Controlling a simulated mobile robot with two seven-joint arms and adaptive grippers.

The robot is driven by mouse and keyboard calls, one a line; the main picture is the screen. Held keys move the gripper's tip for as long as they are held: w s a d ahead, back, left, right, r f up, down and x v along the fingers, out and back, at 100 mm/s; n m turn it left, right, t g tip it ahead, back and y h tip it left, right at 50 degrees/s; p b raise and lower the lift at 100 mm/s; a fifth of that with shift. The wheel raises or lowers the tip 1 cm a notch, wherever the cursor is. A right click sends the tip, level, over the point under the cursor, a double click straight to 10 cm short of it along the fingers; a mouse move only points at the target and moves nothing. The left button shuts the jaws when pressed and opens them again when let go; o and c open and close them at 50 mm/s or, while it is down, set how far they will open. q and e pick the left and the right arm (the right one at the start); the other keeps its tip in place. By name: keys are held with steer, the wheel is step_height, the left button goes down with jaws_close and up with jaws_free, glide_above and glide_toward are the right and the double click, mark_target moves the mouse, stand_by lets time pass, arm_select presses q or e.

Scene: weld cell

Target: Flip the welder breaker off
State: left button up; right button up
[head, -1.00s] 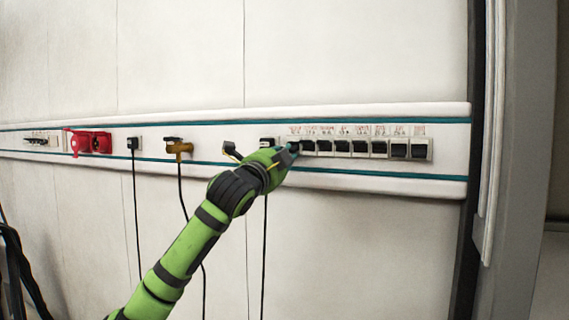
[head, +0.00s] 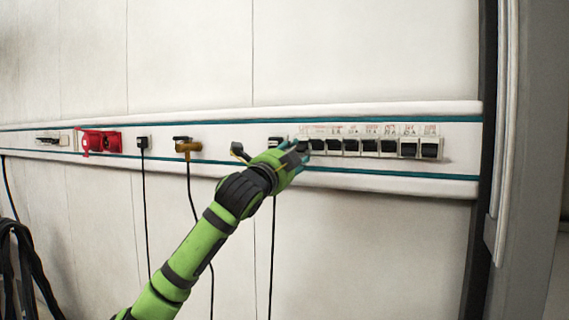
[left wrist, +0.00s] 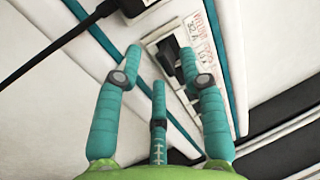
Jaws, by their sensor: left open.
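The welder breaker (left wrist: 168,50) is a black switch in a pale housing. A label (left wrist: 203,30) beside it in the left wrist view reads something like "WELDER 32 A". In the head view it appears to be at the left end of the breaker row (head: 369,146), partly covered by my fingers. My left gripper (head: 301,151) is open in front of it. In the left wrist view, the teal fingers of the left gripper (left wrist: 160,56) stand apart, with the switch between their tips and nothing gripped. I cannot tell whether a finger touches it. My right gripper is not in view.
The breakers sit on a white wall rail (head: 455,155) with teal stripes. Left of them are a black plug (head: 278,141), a brass-coloured fitting (head: 188,147) and a red socket (head: 100,142), with hanging cables. A grey door frame (head: 520,150) stands at the right.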

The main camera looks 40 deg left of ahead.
arm_select(q)
steer(key=v, duration=1.1)
steer(key=shift+s, duration=0.25)
stand_by(0.6)
